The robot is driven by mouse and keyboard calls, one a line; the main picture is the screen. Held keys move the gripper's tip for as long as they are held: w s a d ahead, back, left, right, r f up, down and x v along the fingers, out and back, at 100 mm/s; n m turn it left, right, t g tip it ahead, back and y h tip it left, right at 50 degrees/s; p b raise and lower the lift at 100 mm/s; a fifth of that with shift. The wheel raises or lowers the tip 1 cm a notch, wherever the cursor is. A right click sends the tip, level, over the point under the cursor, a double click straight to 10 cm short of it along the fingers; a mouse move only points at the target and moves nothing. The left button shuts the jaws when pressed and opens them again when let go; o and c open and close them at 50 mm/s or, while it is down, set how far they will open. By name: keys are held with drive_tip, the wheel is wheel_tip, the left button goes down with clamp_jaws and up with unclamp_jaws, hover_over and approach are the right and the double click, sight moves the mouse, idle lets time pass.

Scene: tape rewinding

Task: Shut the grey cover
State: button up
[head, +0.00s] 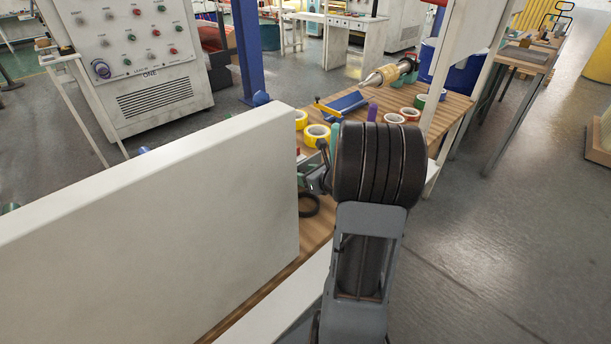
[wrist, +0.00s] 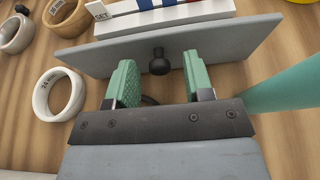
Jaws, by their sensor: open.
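The grey cover (wrist: 215,40) is a flat panel crossing the upper part of the wrist view, with a black round knob (wrist: 159,67) on its near face. My gripper (wrist: 158,60) is open, one green finger to the left of the knob and one to the right. The fingers look apart from the knob, and nothing is held. The cover stands in front of a white block (wrist: 170,18) with coloured marks and a label. In the head view I cannot make out the cover; my arm hides much of that part of the table.
A teal bar (wrist: 285,89) is close right of my gripper. In the head view, a large white panel (head: 150,220) stands left of my arm, and yellow tape rolls (head: 316,136) lie on the wooden table (head: 446,112).

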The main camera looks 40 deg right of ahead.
drive_tip(key=shift+w, duration=0.1)
clamp_jaws()
idle(0.5)
